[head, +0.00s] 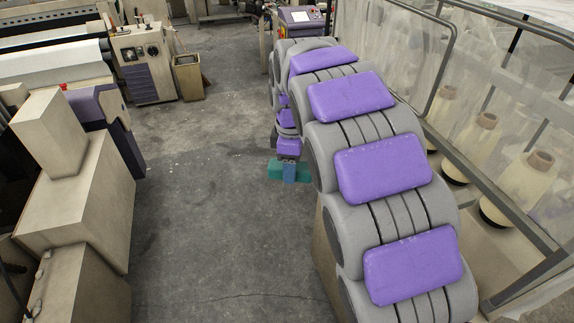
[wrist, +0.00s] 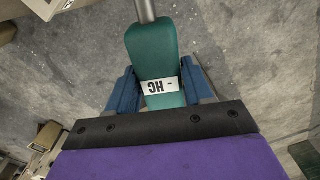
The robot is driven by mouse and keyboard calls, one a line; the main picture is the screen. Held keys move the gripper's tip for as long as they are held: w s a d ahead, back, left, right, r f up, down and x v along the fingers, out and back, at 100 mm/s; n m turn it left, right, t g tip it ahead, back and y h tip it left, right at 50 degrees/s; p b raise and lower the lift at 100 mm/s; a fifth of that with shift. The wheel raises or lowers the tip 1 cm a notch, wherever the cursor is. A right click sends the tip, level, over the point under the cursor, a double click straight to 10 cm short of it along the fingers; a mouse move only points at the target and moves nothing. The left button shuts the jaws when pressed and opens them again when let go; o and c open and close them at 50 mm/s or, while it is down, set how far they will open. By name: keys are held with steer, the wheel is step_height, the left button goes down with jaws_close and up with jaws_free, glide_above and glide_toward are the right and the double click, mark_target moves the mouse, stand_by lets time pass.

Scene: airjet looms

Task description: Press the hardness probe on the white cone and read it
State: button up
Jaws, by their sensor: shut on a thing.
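In the head view my gripper (head: 289,173) hangs over open floor at the middle, and the teal probe (head: 275,170) shows small there. Cream-white cones with brown tops, such as the nearest cone (head: 522,188), stand at the right behind a clear panel, well apart from the probe. Which one is the task's cone I cannot tell.
A metal-framed clear panel (head: 490,185) runs along the right, beside my arm. Beige machine housings (head: 75,200) stand at the left. A control cabinet (head: 142,65) and a bin (head: 188,78) stand further back. The concrete floor (head: 200,210) between is clear.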

steer(key=shift+s+d+b, duration=0.2)
steer(key=shift+d+b, duration=0.05)
steer(key=shift+d, duration=1.2)
steer(key=shift+s+d+b, duration=0.2)
steer(key=shift+d+b, duration=0.05)
steer(key=shift+d, duration=1.15)
steer(key=shift+s+d, duration=0.15)
steer(key=shift+d, duration=0.9)
stand_by(0.9)
steer(key=shift+w+a, duration=0.2)
steer(key=shift+a, duration=0.95)
steer(key=shift+w+a, duration=0.15)
steer(key=shift+a, duration=1.05)
steer(key=shift+w+a, duration=0.2)
steer(key=shift+a, duration=0.95)
